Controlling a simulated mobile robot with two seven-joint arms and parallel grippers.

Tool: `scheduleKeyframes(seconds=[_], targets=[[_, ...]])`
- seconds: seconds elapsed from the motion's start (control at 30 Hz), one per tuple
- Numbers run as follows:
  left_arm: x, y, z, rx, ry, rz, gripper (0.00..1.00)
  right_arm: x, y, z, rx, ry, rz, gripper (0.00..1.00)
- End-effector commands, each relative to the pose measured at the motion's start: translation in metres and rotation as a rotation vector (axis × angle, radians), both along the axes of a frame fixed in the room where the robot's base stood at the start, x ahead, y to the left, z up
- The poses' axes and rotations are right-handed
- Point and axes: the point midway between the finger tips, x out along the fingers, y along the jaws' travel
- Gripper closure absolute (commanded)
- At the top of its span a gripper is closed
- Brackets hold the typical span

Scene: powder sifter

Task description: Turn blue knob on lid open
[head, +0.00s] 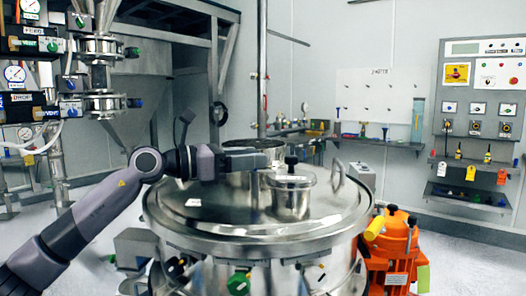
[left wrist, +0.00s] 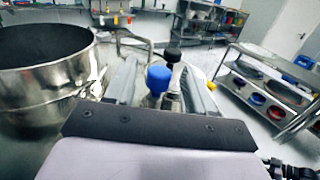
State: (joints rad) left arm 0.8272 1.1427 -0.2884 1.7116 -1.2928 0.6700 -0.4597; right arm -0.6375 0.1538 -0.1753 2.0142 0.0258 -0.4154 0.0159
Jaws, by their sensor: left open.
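The round steel lid (head: 230,215) tops the big vessel in the head view. My left gripper (head: 258,160) reaches in from the left above the lid, beside a small steel pot (head: 290,197) with a black knob (head: 291,160). In the left wrist view the blue knob (left wrist: 159,78) shows between the two spread fingers of my left gripper (left wrist: 162,85), and the black knob stands just behind it. The gripper is open; I cannot tell whether a finger touches the blue knob. The blue knob is not visible in the head view. My right gripper is not in view.
A large open steel cylinder (left wrist: 40,70) stands close left of the fingers in the left wrist view. A handle loop (head: 338,177) rises from the lid. An orange unit (head: 393,250) stands right of the vessel. A shelf rack (left wrist: 270,85) is farther off.

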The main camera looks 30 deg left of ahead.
Motion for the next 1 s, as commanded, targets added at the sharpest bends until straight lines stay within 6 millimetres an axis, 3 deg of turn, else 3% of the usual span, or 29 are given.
scheduleKeyframes(seconds=[0.23,0.6,0.67,0.77,1.0], targets=[[0.023,-0.016,0.002,-0.003,-0.002,-0.001,0.46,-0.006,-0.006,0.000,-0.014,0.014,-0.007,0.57],[0.027,-0.020,0.000,0.001,-0.001,0.000,0.46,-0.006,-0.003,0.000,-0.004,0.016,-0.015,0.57],[0.027,-0.020,0.000,0.000,0.000,0.000,0.62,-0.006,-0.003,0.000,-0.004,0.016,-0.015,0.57],[0.027,-0.020,0.000,0.000,0.000,0.000,0.95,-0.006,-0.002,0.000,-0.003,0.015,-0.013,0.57],[0.027,-0.020,-0.001,-0.001,0.001,-0.008,0.98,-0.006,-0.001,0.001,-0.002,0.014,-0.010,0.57]])
